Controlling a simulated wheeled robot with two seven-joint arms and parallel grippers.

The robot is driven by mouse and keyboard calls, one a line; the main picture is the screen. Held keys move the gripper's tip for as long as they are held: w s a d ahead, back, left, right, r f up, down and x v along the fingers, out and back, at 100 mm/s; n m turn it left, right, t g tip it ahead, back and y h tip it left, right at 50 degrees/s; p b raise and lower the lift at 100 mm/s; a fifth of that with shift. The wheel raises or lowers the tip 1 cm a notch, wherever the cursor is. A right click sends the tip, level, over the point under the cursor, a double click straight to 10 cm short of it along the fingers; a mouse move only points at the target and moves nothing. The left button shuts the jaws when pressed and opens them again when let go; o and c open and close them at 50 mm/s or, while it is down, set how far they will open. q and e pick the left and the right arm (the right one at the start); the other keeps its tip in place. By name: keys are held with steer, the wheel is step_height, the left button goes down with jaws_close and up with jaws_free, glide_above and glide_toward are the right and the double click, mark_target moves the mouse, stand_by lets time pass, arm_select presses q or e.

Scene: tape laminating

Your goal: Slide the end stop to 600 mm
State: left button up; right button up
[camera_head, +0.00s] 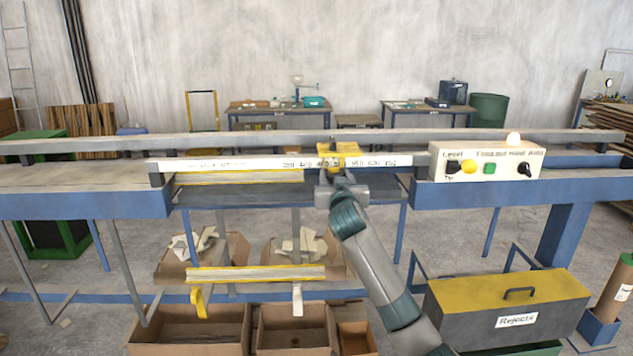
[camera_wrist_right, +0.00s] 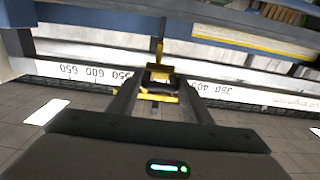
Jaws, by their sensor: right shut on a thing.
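The yellow end stop (camera_head: 338,154) sits on the white scale rail (camera_head: 250,163) in the head view. It covers part of the numbers, between a 450-like mark on its left and 550 on its right. My right gripper (camera_head: 337,178) reaches it from the front. In the right wrist view, the two fingers of my right gripper (camera_wrist_right: 155,97) are closed around the yellow end stop (camera_wrist_right: 158,75). The scale there (camera_wrist_right: 85,72) appears upside down, with 550, 600 and 650 to the left of the stop and 350 to the right. My left gripper is not in view.
A control box (camera_head: 487,161) with knobs and buttons stands at the rail's right end. Below are cardboard boxes (camera_head: 190,325) and a reject bin (camera_head: 510,305). The rail right of the stop looks clear.

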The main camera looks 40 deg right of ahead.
steer(key=s+d, duration=0.6)
steer(key=d, duration=0.4)
steer(key=shift+s+d, duration=0.25)
steer(key=o, duration=1.3)
steer(key=shift+c, duration=0.2)
steer(key=shift+a, duration=0.1)
steer(key=b+v, duration=0.5)
steer(key=v, duration=1.2)
steer(key=shift+s, duration=0.2)
